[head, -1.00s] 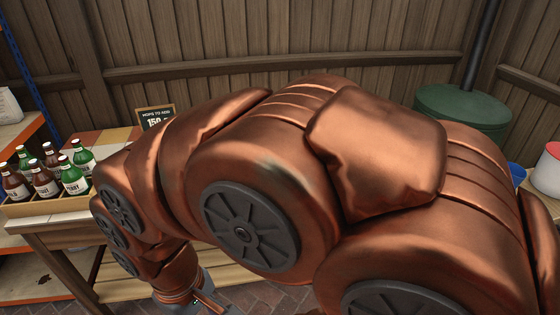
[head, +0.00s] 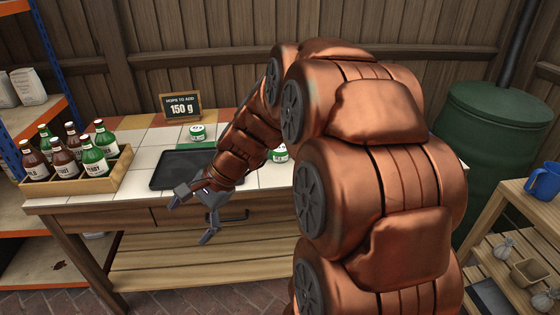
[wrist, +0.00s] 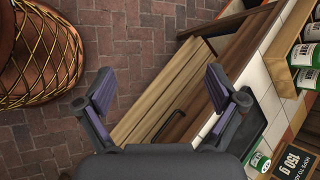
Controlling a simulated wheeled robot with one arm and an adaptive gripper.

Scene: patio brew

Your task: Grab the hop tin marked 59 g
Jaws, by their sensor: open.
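Two small green-and-white tins stand on the tiled worktop (head: 140,140) in the head view. One tin (head: 196,132) is behind the dark tray, near the sign. The other tin (head: 278,154) is partly hidden behind my arm. Their weight marks are too small to read, so I cannot tell which is 59 g. A green-and-white tin (wrist: 258,162) also shows at the lower right of the wrist view. My gripper (head: 193,218) is open and empty in front of the worktop's front edge, apart from both tins. The wrist view shows nothing between its fingers (wrist: 160,88).
A dark tray (head: 178,170) lies on the worktop. A crate (head: 75,186) of several bottles stands at its left end. A sign (head: 181,106) reads "HOPS TO ADD 150 g". A blue jug (head: 545,182) is on a stand at right.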

